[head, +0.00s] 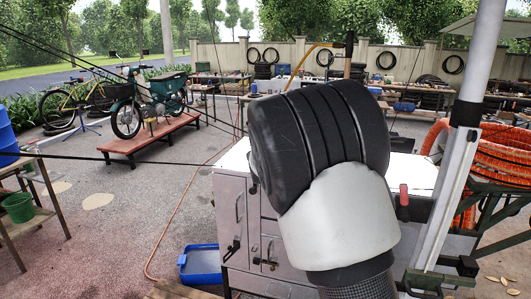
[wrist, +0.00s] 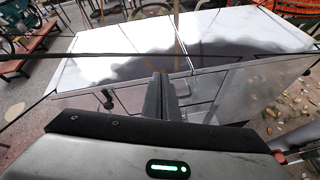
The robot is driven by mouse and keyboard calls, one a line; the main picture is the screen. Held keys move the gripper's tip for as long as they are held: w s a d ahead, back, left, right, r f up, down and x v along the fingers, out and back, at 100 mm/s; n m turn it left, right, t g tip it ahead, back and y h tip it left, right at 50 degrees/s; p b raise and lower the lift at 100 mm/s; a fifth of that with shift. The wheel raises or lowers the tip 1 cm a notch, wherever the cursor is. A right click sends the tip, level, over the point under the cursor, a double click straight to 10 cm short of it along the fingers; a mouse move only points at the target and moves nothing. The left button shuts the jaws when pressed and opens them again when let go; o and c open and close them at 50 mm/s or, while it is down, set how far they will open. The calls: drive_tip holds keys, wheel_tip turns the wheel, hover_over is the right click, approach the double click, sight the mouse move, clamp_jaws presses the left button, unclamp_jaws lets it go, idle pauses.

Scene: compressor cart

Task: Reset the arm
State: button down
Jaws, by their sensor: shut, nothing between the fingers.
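In the head view, the black and white links of my own arm fill the middle and hide my gripper. In the wrist view, my gripper (wrist: 161,98) shows with its two dark fingers together and nothing between them. It is in front of and above the white compressor cart (wrist: 110,55), whose pale top and front doors lie beyond the fingers. In the head view, the cart (head: 232,215) stands behind my arm, its doors and dark handles facing me. I cannot tell the exact gap between the fingertips and the cart.
Orange hose coils (head: 502,160) are at the right beside a pale post (head: 487,50). A blue tray (head: 201,266) lies on the ground left of the cart. A green motorbike (head: 165,95) stands on a red platform (head: 150,140). Open paving lies at the left. A dark cable crosses the wrist view.

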drive_tip(key=s+d+r+m+g, duration=0.25)
drive_tip(key=s+d+m, duration=0.35)
drive_tip(key=s+m, duration=0.3)
drive_tip(key=s+d+r+m+g, duration=0.25)
drive_tip(key=s+d+m, duration=0.35)
drive_tip(key=s, duration=0.6)
drive_tip(key=s+a+f+m+y, duration=0.1)
drive_tip(key=s+m, duration=0.3)
drive_tip(key=s, duration=0.4)
drive_tip(key=s+a+f+m+y, duration=0.1)
drive_tip(key=s+a+m, duration=0.3)
drive_tip(key=s, duration=0.4)
drive_tip(key=s+a+f+m+g+y, duration=0.1)
drive_tip(key=s+a+m+y, duration=0.2)
drive_tip(key=s+m, duration=0.2)
drive_tip(key=s, duration=0.3)
drive_tip(key=shift+a, duration=0.25)
